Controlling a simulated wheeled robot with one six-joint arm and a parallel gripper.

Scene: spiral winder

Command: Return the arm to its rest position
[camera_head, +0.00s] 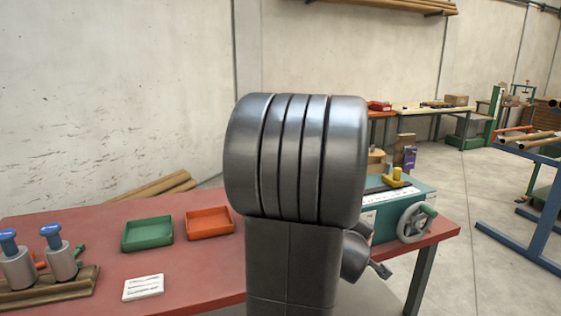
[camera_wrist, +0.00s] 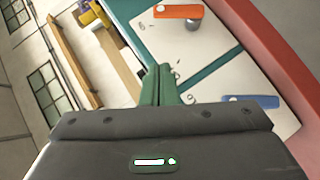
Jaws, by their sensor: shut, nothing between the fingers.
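My gripper (camera_wrist: 158,74) shows in the wrist view as two green fingers pressed together, with nothing between them. They reach out past the dark wrist body over the pale top plate of the teal winder (camera_wrist: 215,62). An orange part (camera_wrist: 177,11) and a blue part (camera_wrist: 251,101) lie on that plate. I cannot tell how far the fingers are above it. In the head view my dark grey arm fills the middle and hides part of the winder (camera_head: 425,193), whose handwheel (camera_head: 416,222) shows to its right.
The red bench (camera_head: 195,260) holds a green tray (camera_head: 147,233), an orange tray (camera_head: 209,222), a white card (camera_head: 143,287) and two blue-topped cylinders on a wooden stand (camera_head: 60,288). A blue rack (camera_head: 520,235) stands at the right, with open floor between.

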